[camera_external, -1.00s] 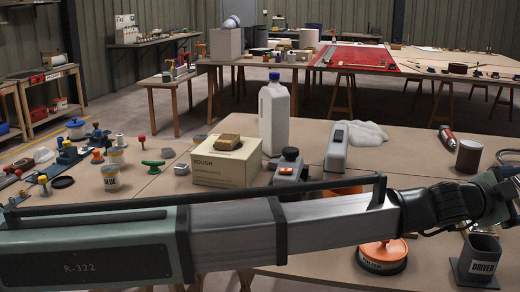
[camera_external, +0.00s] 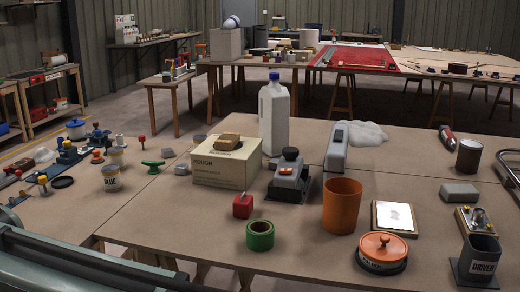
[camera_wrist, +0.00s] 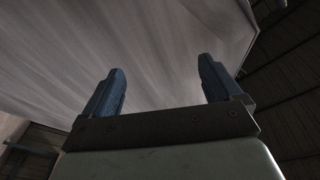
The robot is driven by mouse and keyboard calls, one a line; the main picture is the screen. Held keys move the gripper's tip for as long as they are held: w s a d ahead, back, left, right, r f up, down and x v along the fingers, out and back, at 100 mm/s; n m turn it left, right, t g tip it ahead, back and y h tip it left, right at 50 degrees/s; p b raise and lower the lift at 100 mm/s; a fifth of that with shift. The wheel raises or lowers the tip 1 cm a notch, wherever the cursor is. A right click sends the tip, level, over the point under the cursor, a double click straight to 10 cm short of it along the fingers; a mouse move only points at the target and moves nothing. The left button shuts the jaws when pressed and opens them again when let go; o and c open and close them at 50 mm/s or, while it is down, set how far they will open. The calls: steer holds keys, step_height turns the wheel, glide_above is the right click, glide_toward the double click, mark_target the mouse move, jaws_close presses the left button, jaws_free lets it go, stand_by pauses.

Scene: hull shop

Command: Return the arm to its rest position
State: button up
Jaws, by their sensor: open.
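My gripper (camera_wrist: 162,88) shows in the wrist view with its two blue fingers spread apart and nothing between them. Behind the fingers is a large pale, streaked surface, with dark ribbed panels at the right. In the external view only a piece of my arm (camera_external: 75,268) shows, low at the left corner; my gripper is outside that view.
The workbench (camera_external: 140,215) holds an orange cup (camera_external: 342,205), green tape roll (camera_external: 260,235), red block (camera_external: 242,205), orange-lidded tin (camera_external: 382,253), driver holder (camera_external: 480,260), cardboard box (camera_external: 226,163) and white jug (camera_external: 274,118). Bare bench lies at front left of the tape roll.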

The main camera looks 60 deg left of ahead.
steer(key=w+a+f+n+t+y, duration=0.3)
steer(key=a+f+n+y, duration=0.5)
steer(key=a+f, duration=1.5)
steer(key=s+a+f+n+g+y, duration=0.2)
steer(key=s+a+f+g+y, duration=0.15)
steer(key=a+f, duration=0.65)
steer(key=s+a+f+n+g+y, duration=0.2)
steer(key=s+a+f+y, duration=0.35)
steer(key=a, duration=0.85)
steer(key=s+a+f+n+g, duration=0.25)
steer(key=s+a+f, duration=0.35)
steer(key=s+a, duration=0.35)
steer(key=s+a+f+n+g, duration=0.2)
steer(key=s+a+f+g, duration=0.2)
steer(key=s+a+f, duration=0.55)
steer(key=s+a+r+n+g, duration=0.1)
steer(key=s+g, duration=0.1)
steer(key=s, duration=0.6)
steer(key=s+a+r+n+g, duration=0.1)
steer(key=s+g, duration=0.2)
steer(key=s, duration=0.6)
steer(key=s+a+n+g+h, duration=0.1)
steer(key=s+g, duration=0.2)
steer(key=s, duration=0.6)
steer(key=shift+s+a+r, duration=0.2)
steer(key=shift+a+r, duration=0.05)
steer(key=shift+r, duration=0.15)
